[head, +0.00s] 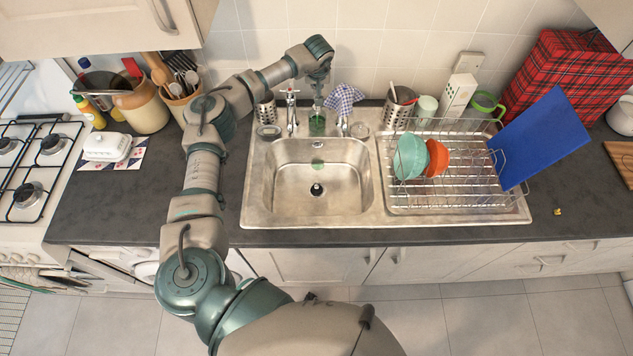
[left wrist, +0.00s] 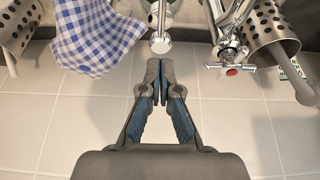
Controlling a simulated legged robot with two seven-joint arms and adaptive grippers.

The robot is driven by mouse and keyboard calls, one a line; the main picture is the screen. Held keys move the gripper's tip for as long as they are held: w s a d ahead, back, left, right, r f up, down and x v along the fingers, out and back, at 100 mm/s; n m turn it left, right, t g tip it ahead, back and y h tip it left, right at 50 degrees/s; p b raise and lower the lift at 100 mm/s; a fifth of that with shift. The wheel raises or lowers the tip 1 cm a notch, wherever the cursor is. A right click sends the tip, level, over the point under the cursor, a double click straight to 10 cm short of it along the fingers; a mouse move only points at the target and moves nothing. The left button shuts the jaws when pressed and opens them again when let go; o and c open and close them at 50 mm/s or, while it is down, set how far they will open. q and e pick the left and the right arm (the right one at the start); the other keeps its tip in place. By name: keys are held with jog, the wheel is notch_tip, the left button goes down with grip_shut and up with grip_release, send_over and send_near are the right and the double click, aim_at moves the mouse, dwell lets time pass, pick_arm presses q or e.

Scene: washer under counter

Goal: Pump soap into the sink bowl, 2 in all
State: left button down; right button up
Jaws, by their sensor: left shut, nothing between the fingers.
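The soap dispenser (head: 317,124), with green liquid in it, stands at the back edge of the sink beside the taps. My left gripper (head: 318,92) is above it, pointing down. In the left wrist view the left gripper (left wrist: 160,85) is shut and empty, with its fingertips close to the dispenser's pale round pump head (left wrist: 160,46). I cannot tell whether they touch it. The steel sink bowl (head: 285,190) lies in front of the dispenser. A small green patch (head: 318,165) shows toward the back of the bowl. My right gripper is in neither view.
Taps (head: 292,115) stand beside the dispenser. A checked cloth (head: 343,99) hangs close to its right. A perforated steel holder (head: 265,108) is to the left. A dish rack (head: 455,185) with bowls and a blue board (head: 543,138) fills the drainer at right.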

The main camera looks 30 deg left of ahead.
pick_arm(q)
notch_tip(320, 180, up, 6)
jog(key=p, duration=0.5)
dwell(0.4)
